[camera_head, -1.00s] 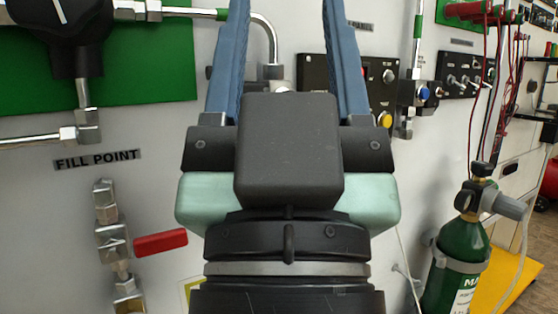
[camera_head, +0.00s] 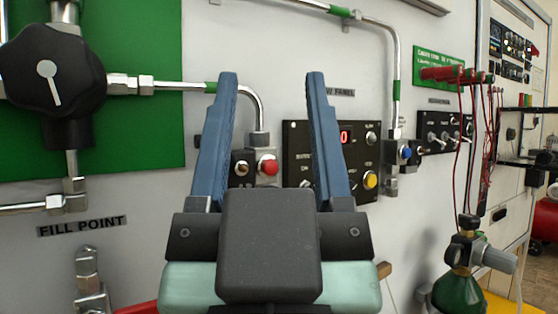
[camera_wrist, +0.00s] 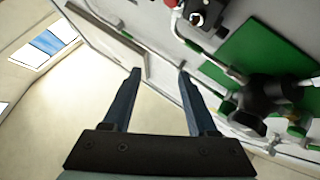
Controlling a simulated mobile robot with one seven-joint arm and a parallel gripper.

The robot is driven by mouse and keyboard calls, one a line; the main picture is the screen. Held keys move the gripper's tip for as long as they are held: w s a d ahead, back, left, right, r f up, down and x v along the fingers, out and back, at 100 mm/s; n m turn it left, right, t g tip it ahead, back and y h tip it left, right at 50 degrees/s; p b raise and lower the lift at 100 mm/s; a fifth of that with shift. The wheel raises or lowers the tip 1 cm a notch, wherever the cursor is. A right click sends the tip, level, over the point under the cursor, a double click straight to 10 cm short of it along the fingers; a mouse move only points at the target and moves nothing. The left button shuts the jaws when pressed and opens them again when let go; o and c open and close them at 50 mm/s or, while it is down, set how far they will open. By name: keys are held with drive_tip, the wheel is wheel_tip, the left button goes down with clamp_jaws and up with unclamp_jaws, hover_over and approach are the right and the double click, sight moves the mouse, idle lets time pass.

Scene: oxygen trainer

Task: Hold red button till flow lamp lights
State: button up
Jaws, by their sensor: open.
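A red button (camera_head: 268,165) on a small grey block sits on the wall panel, seen between my gripper's fingers in the head view. My gripper (camera_head: 272,78) is open and empty, its two blue fingers pointing up and toward the wall. In the wrist view the gripper (camera_wrist: 158,72) is also open, with nothing between the fingers. A black panel (camera_head: 298,150) with a red digital display, knobs and a yellow button (camera_head: 370,180) is partly hidden behind the right finger. I cannot pick out the flow lamp.
A black valve knob (camera_head: 48,75) on a green plate (camera_head: 150,80) stands at the left, with metal pipes running from it. A blue button (camera_head: 406,153), red cables and a green cylinder (camera_head: 460,293) are at the right.

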clamp_jaws()
idle(1.6)
